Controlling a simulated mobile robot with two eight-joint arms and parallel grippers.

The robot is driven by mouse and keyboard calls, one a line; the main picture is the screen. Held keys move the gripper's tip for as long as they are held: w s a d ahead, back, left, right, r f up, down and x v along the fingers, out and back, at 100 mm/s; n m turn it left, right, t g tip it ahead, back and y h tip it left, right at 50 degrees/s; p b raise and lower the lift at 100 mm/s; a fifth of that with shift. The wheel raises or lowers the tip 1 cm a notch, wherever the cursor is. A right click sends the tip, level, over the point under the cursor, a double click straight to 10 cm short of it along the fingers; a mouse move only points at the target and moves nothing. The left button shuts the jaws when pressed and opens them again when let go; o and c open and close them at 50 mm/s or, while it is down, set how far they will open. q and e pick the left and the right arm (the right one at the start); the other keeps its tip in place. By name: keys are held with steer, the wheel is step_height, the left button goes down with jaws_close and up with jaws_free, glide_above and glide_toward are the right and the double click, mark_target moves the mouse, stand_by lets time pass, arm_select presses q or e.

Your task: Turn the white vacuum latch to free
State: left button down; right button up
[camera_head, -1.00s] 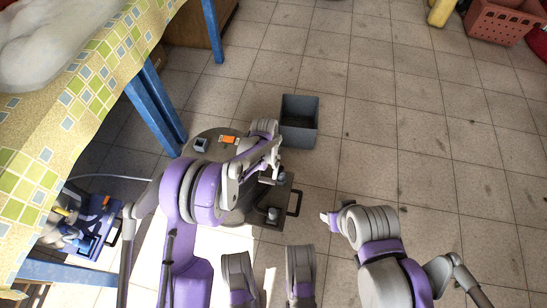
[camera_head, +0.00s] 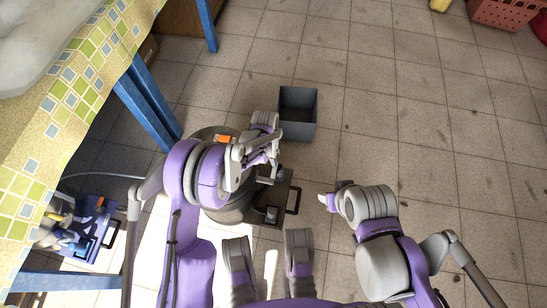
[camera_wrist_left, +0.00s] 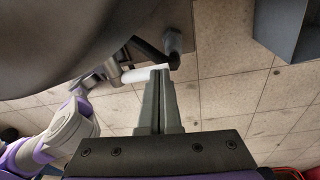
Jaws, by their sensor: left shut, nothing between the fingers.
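The vacuum is a dark round canister (camera_head: 232,212) on the floor, largely hidden under my left arm in the head view. It fills the upper left of the wrist view (camera_wrist_left: 70,45). A white bar, apparently the latch (camera_wrist_left: 138,75), sticks out beside it in the left wrist view. My left gripper (camera_wrist_left: 160,72) is shut and empty, its tips at the bar's right end; contact cannot be told. In the head view my left gripper (camera_head: 271,179) is over the vacuum's right side. My right gripper (camera_head: 327,200) is to the right, clear of the vacuum; its jaws are unclear.
A grey open box (camera_head: 299,134) stands on the tiles just beyond the vacuum. A table with a checked cloth (camera_head: 60,110) and blue legs is at the left. A red basket (camera_head: 503,14) is far right. The right floor is clear.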

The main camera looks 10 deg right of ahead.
stand_by(0.3)
arm_select(q)
step_height(320, 180, up, 11)
steer(key=w+a+p, duration=0.1)
steer(key=p, duration=0.1)
steer(key=shift+p, duration=0.4)
steer(key=shift+w+f, duration=0.1)
